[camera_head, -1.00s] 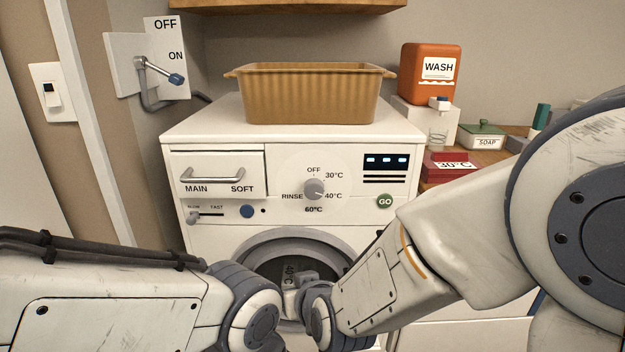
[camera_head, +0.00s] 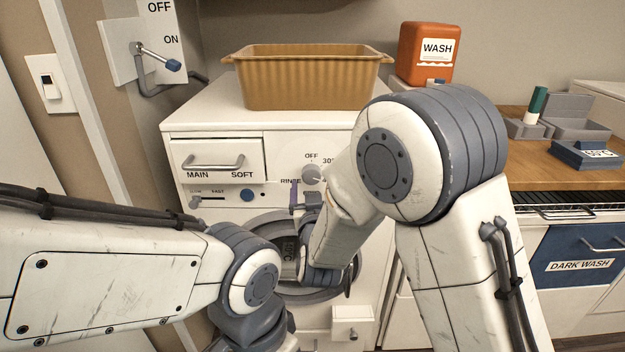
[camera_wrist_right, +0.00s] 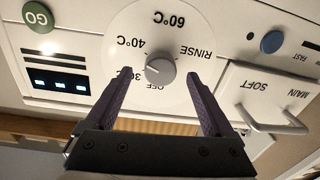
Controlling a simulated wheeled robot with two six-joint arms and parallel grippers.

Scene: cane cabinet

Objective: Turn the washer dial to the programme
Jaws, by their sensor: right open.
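The washer (camera_head: 215,120) stands in front of me. Its grey round dial (camera_head: 312,174) is on the front panel and also shows in the right wrist view (camera_wrist_right: 160,69), which is upside down. OFF, 30°C, 40°C, 60°C and RINSE are printed around it. A light mark shows on the dial, but I cannot tell its exact setting. My right gripper (camera_wrist_right: 162,76) is open, its purple fingers on either side of the dial in that picture; I see no contact. In the head view the right gripper (camera_head: 302,190) is just below the dial, and my arm hides 40°C and GO. My left gripper is out of view.
The detergent drawer (camera_head: 217,158) is left of the dial. A tan basket (camera_head: 312,78) stands on the washer top, with an orange WASH container (camera_head: 428,55) behind right. A wall lever (camera_head: 157,57) is at left. A wooden counter (camera_head: 530,165) lies right.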

